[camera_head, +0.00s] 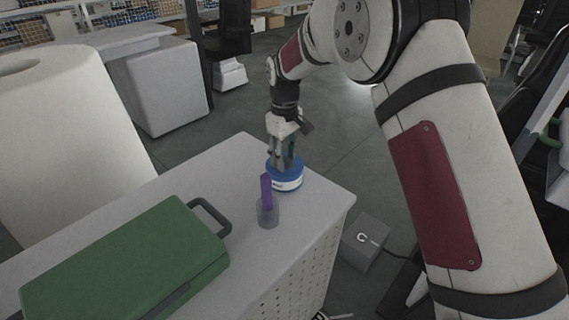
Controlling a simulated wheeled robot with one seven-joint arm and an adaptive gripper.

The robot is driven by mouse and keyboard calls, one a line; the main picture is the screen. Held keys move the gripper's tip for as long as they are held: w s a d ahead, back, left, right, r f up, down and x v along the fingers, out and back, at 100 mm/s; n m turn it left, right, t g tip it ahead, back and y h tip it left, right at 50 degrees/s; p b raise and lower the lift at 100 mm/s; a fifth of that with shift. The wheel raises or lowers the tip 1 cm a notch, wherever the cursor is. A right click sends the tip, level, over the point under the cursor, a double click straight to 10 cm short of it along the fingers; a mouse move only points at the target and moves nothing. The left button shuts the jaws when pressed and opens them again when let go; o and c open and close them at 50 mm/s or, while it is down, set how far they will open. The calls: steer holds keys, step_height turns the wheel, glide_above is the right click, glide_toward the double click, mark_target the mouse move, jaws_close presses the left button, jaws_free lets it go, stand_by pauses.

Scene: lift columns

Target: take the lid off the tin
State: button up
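A low round tin (291,185) with a blue lid (291,169) and a white band on its side stands upright near the far right corner of the white worktop. My gripper (285,161) points down right above it, with the fingertips at the top of the lid. The fingers hide part of the lid. From this distance I cannot tell whether they are closed on it or only around something on its top. The lid appears to sit on the tin.
A clear cup (268,214) with a purple stick-like item (266,190) stands just in front of the tin. A green case (130,262) with a dark handle lies at the left of the worktop (240,165). A large white roll (65,140) stands behind it.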

jaws_close()
